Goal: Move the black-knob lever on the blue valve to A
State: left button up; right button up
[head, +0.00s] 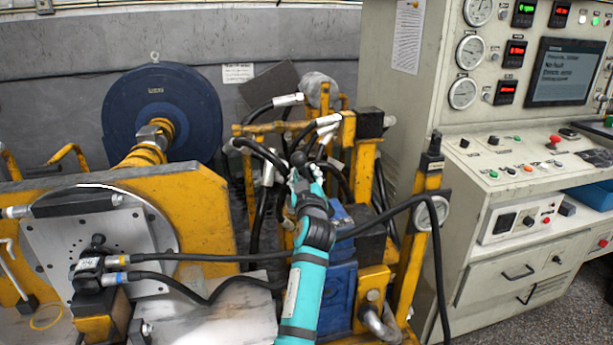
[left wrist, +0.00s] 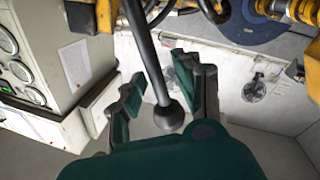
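The lever's round black knob (head: 298,158) shows at the tip of my left gripper (head: 305,175) in the head view. In the left wrist view the dark knob (left wrist: 169,116) ends a grey lever rod (left wrist: 147,50) that enters from the top. My left gripper's two fingers (left wrist: 160,90) stand apart on either side of the rod and knob. A gap shows on the left finger's side; I cannot tell whether the right finger touches. The blue valve body (head: 341,275) is partly hidden behind my teal left arm in the head view. No letter A is readable. My right gripper is out of view.
Black hoses (head: 400,207) and yellow frame posts (head: 418,235) crowd around the valve. A control cabinet (head: 500,210) fills the right side. A blue round disc (head: 162,115) and yellow machinery (head: 200,205) stand at left.

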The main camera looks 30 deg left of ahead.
pick_arm(q)
jog(key=shift+w+a, duration=0.15)
notch_tip(320, 180, up, 10)
jog(key=shift+f, duration=0.1)
dwell(0.5)
